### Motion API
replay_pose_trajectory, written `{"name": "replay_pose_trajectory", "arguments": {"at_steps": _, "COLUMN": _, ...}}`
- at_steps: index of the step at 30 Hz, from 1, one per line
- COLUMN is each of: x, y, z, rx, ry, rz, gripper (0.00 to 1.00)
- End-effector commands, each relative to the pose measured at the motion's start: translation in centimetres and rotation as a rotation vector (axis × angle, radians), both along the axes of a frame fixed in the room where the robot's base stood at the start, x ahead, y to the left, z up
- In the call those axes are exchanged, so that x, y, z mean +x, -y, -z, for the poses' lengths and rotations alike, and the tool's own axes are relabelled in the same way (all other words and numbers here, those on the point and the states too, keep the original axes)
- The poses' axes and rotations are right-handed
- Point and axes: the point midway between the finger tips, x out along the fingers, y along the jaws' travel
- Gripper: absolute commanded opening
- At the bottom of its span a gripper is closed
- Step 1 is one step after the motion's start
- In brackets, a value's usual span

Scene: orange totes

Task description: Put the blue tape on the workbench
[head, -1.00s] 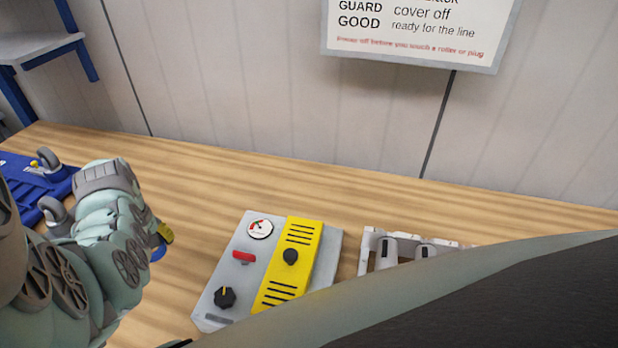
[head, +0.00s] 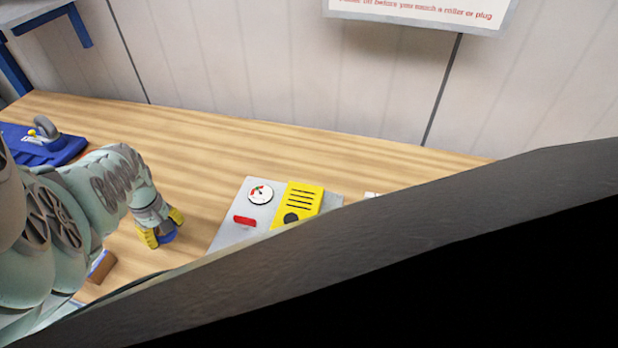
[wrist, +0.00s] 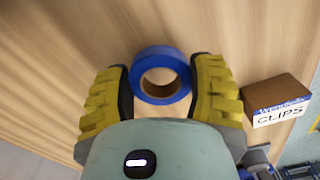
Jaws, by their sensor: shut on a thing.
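The blue tape (wrist: 162,54) is a blue roll with a brown core. In the wrist view it sits between the two yellow-and-black fingers of my gripper (wrist: 161,86), which are shut on its sides. In the head view my gripper (head: 161,233) is at the left, over the wooden workbench (head: 200,135), with a little of the blue tape (head: 168,237) showing between the yellow fingers. The tape is low over the wood; I cannot tell whether it touches it.
A brown box labelled CLIPS (wrist: 277,100) stands right of my gripper in the wrist view. A grey panel with a yellow cover (head: 297,203) lies to the right in the head view, and a blue fixture (head: 55,148) at the far left. Bare wood lies behind my gripper.

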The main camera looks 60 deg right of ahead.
Motion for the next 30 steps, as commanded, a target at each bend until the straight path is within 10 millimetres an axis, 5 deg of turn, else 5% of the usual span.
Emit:
{"name": "replay_pose_trajectory", "arguments": {"at_steps": 12, "x": 0.0, "y": 0.1, "z": 3.6, "rx": 0.0, "ry": 0.0, "rz": 0.002, "gripper": 0.26}}
{"name": "replay_pose_trajectory", "arguments": {"at_steps": 25, "x": 0.0, "y": 0.1, "z": 4.0, "rx": -0.001, "ry": 0.0, "rz": 0.001, "gripper": 0.26}}
{"name": "replay_pose_trajectory", "arguments": {"at_steps": 26, "x": 0.0, "y": 0.1, "z": 3.8, "rx": -0.001, "ry": 0.001, "rz": 0.001, "gripper": 0.64}}
{"name": "replay_pose_trajectory", "arguments": {"at_steps": 30, "x": 0.0, "y": 0.1, "z": 3.8, "rx": -0.001, "ry": 0.001, "rz": 0.0, "gripper": 0.79}}
